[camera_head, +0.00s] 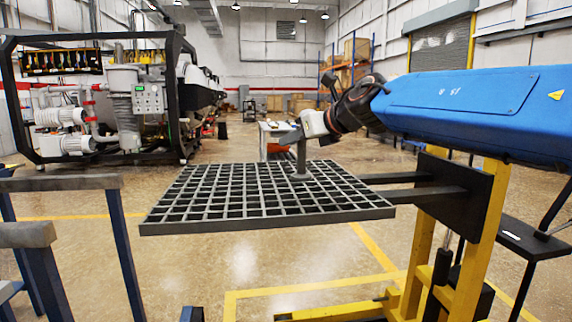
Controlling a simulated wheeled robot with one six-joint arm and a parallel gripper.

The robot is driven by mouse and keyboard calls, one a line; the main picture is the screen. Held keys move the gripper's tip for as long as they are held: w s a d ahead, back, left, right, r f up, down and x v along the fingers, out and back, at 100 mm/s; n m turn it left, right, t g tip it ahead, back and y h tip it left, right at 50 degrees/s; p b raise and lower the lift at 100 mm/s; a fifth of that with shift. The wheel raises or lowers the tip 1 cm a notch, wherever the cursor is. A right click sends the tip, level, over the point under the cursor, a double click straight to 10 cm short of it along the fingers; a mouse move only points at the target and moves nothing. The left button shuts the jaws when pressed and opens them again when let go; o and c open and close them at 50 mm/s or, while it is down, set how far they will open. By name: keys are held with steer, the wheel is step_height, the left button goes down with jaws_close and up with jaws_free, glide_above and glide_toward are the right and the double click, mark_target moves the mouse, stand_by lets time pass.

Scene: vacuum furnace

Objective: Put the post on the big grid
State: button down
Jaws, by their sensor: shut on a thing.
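The big grid (225,208) is a dark flat lattice with square openings, held level on the fork arms of a yellow lifter. The post (301,160) is a grey upright piece with a wider round foot, over the right rear part of the grid. Its foot looks to be on or just above the grid; I cannot tell if it touches. My gripper (297,135) is at the post's upper end, shut on it. The fingers are small and partly hidden in this view. The post looks upright.
The yellow lifter (421,238) with a black plate stands at right. Blue-legged stands with grey bars (60,184) are at left front. A black-framed machine (90,160) stands at left rear. A small white-topped table (270,128) is behind the grid. Most of the grid is bare.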

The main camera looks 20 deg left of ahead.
steer(key=shift+f, duration=2.7)
steer(key=shift+f, duration=0.1)
steer(key=c, duration=1.6)
jaws_free()
steer(key=shift+f, duration=0.1)
steer(key=v, duration=1.2)
steer(key=shift+d, duration=0.15)
